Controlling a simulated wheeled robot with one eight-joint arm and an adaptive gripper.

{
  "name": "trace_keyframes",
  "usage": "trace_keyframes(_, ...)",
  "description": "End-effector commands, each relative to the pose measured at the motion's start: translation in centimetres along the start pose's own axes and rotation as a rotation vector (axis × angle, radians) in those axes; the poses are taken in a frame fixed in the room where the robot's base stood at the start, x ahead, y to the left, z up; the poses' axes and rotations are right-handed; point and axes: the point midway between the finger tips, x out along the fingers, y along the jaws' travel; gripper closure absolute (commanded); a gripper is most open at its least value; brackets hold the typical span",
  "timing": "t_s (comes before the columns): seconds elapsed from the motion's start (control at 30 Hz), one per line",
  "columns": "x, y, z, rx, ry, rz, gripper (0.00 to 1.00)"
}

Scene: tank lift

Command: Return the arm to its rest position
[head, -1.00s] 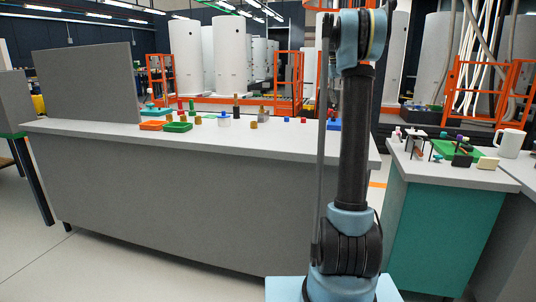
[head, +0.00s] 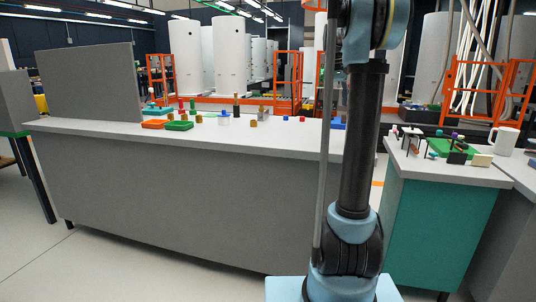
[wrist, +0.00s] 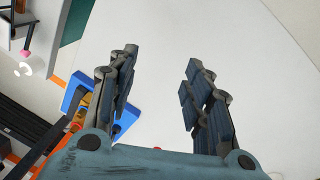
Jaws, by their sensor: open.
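My gripper (wrist: 160,72) shows only in the wrist view, where its two dark jointed fingers are spread apart. Nothing is between the fingers. A plain pale surface lies behind them. In the head view my arm (head: 363,135) stands nearly upright at the right of centre, leaning slightly right. Its upper end runs out of the top of the picture, so the gripper is out of that view.
A long grey workbench (head: 200,205) carries an orange tray (head: 153,124), a green tray (head: 179,126) and several small coloured parts. In the wrist view, a blue frame (wrist: 77,92) lies beside the left finger.

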Motion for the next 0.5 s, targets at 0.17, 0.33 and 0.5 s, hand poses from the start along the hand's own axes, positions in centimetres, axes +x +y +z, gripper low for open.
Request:
trace_keyframes(0.17, 0.8, -2.6, 5.3, 0.010, 0.019, -0.015, 0.54)
trace_keyframes(0.33, 2.1, -5.0, 10.2, 0.022, 0.036, -0.030, 0.54)
trace_keyframes(0.5, 4.0, -7.4, 15.2, 0.033, 0.054, -0.045, 0.54)
